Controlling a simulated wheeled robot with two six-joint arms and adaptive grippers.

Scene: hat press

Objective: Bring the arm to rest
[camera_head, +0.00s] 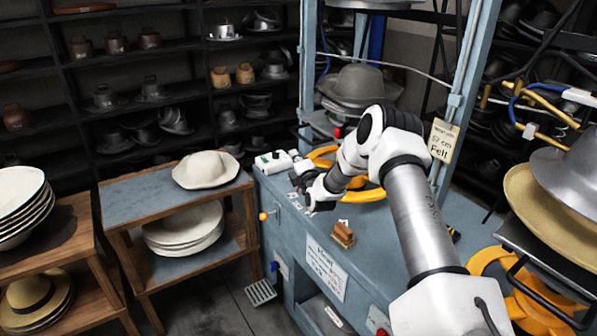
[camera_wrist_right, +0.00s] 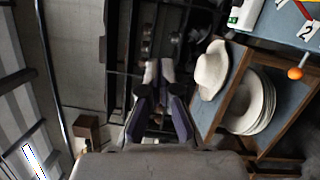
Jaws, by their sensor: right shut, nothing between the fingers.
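My right arm (camera_head: 412,205) reaches in from the lower right of the head view, over the blue press bench. Its gripper (camera_head: 300,178) is at the bench's left end, near the white box with green marks (camera_head: 273,161). In the right wrist view the fingers (camera_wrist_right: 159,72) are shut with nothing between them. They point toward the dark shelves. My left gripper is in neither view.
A pale felt hat (camera_head: 206,169) lies on a wooden side table (camera_head: 150,196) left of the bench. A stack of pale hats (camera_head: 184,232) sits on its lower shelf. A wooden block (camera_head: 342,234) lies on the bench. A grey metal hat form (camera_head: 360,86) stands in the press.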

